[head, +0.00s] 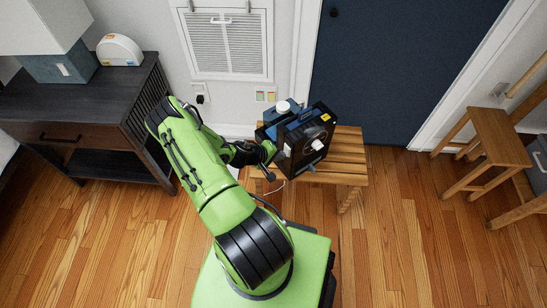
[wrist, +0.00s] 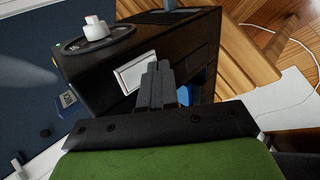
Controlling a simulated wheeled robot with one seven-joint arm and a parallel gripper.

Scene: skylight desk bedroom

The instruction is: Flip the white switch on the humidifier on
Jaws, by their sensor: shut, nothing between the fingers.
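The black and blue humidifier (head: 313,131) stands on a small wooden table in the head view. In the wrist view its dark body (wrist: 190,42) fills the upper middle. A white rectangular piece in a frame, seemingly the white switch (wrist: 135,73), is on the face towards my gripper. Its on or off position is not clear. My gripper (wrist: 158,68) is shut and empty, with its fingertips just right of the switch and partly over its edge. I cannot tell whether they touch. In the head view my gripper (head: 272,163) is at the left side of the humidifier.
A round dial with a white knob (wrist: 95,28) sits close to the switch. The slatted wooden table (head: 345,167) has bare room to the right. A dark cabinet (head: 92,132) stands left and a wooden stool (head: 498,135) right. A thin white cable (wrist: 290,35) runs behind.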

